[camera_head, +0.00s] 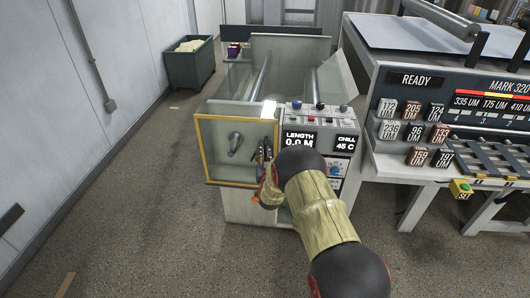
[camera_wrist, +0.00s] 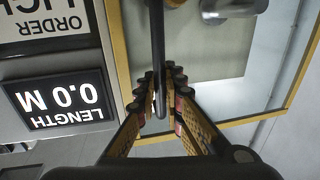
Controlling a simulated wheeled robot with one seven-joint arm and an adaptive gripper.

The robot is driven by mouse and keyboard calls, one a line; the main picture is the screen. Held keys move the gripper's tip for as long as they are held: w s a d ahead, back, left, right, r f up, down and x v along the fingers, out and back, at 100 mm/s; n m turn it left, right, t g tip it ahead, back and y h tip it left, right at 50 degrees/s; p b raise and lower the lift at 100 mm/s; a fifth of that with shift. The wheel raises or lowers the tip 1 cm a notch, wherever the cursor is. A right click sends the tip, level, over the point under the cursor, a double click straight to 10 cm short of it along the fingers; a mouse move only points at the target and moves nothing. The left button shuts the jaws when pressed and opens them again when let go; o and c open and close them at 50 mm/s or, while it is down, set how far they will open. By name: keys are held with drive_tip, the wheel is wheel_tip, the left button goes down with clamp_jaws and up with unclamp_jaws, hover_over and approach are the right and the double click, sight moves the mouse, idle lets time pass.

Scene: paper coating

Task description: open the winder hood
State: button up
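The winder hood (camera_head: 212,150) is a clear panel in a yellow frame on the front left of the winder, and it stands upright, closed over the front. A grey crank-like part (camera_head: 234,144) shows through the panel. My gripper (camera_head: 263,152) is at the right edge of the hood. In the wrist view, a dark bar handle (camera_wrist: 158,50) runs between my two fingers (camera_wrist: 160,85), beside the yellow frame (camera_wrist: 119,55). The fingers are close on both sides of the bar; whether they touch it is unclear. My arm hides part of the machine front.
The control panel (camera_head: 318,117), reading LENGTH 0.0 M, is just right of the hood. The coater bench (camera_head: 440,165) with a READY display stands further right. A grey bin (camera_head: 190,68) is behind left. The floor (camera_head: 130,190) left of the winder is clear.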

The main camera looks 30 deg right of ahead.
clamp_jaws()
idle(0.4)
